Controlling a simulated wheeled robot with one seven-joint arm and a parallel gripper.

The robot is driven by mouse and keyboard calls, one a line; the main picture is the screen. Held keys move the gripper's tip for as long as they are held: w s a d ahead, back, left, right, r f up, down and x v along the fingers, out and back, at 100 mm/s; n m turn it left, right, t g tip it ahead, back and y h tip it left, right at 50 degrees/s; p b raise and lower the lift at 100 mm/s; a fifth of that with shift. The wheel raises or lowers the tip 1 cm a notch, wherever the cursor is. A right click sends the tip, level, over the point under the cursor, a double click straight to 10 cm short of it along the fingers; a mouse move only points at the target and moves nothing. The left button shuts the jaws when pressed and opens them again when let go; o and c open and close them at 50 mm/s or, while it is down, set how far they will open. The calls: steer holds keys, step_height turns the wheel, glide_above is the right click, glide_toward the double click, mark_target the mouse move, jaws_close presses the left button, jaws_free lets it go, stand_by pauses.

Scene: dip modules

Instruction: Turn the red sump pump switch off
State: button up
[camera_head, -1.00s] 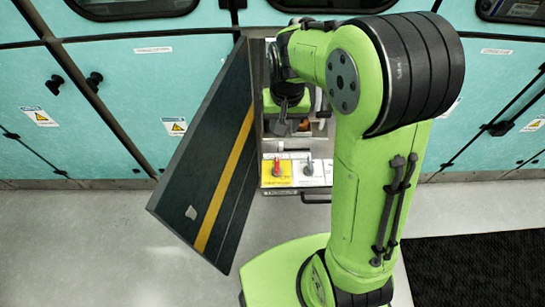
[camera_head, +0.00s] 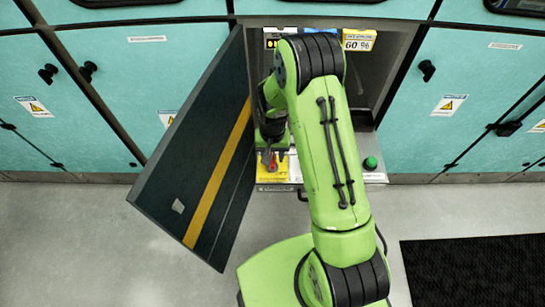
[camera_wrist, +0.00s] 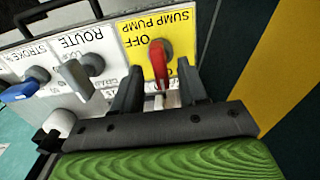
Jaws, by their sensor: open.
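The red sump pump switch (camera_wrist: 158,62) is a red lever on a round grey base on a yellow plate (camera_wrist: 127,30) marked SUMP PUMP and OFF. Another label on the plate is partly hidden. My gripper (camera_wrist: 159,78) is open, with one dark finger on each side of the lever. I cannot tell whether either finger touches it. In the head view, my gripper (camera_head: 273,153) is over the yellow plate (camera_head: 272,176), and the red switch (camera_head: 269,163) shows only partly beneath it.
A grey ROUTE lever (camera_wrist: 83,70) and a blue STROKE lever (camera_wrist: 24,88) sit beside the yellow plate. A dark cabinet door with a yellow stripe (camera_head: 217,174) stands open to the left. A green button (camera_head: 370,163) is on the panel's right.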

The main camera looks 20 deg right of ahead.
steer(key=shift+f, duration=0.4)
jaws_close()
